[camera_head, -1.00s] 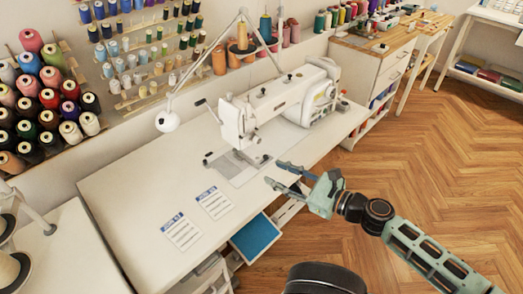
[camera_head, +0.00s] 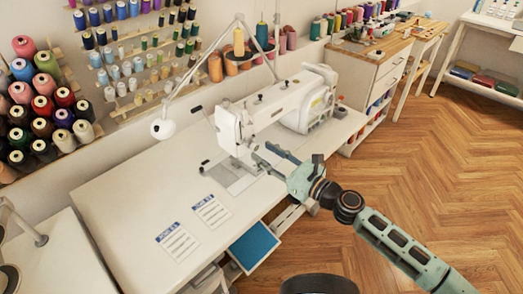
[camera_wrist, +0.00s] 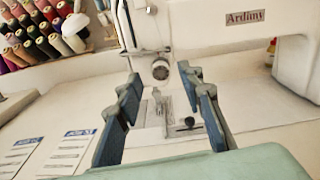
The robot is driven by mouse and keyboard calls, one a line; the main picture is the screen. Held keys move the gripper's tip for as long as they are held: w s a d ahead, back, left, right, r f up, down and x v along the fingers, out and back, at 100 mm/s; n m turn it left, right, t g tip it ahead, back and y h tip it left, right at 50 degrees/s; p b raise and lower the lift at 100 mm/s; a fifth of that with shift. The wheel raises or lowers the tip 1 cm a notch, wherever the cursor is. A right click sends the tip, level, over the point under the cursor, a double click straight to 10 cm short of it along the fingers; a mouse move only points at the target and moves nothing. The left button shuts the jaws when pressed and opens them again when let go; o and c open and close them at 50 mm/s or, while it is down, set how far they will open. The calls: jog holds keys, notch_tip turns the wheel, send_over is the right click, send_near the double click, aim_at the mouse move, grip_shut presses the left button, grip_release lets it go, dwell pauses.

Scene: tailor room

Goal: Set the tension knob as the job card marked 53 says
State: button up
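The white sewing machine (camera_head: 268,115) stands on the white table. In the wrist view, a round ridged metal knob (camera_wrist: 160,70), apparently the tension knob, faces me on the machine's head, above the needle plate. Two job cards with blue headers, one nearer (camera_head: 178,241) and one farther (camera_head: 210,211), lie flat left of my gripper; their numbers and text are too small to read. My gripper (camera_head: 268,157) is open and empty beside the machine's head. In the wrist view, my fingers (camera_wrist: 158,78) stand on either side of the knob in the picture, with no contact visible.
A white lamp (camera_head: 162,128) hangs over the table behind the cards. An open blue-lined drawer (camera_head: 253,247) sticks out below the table's front edge. Thread racks (camera_head: 135,65) line the wall. The table's left part is clear.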

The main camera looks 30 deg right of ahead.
jog(key=shift+x, duration=1)
grip_shut()
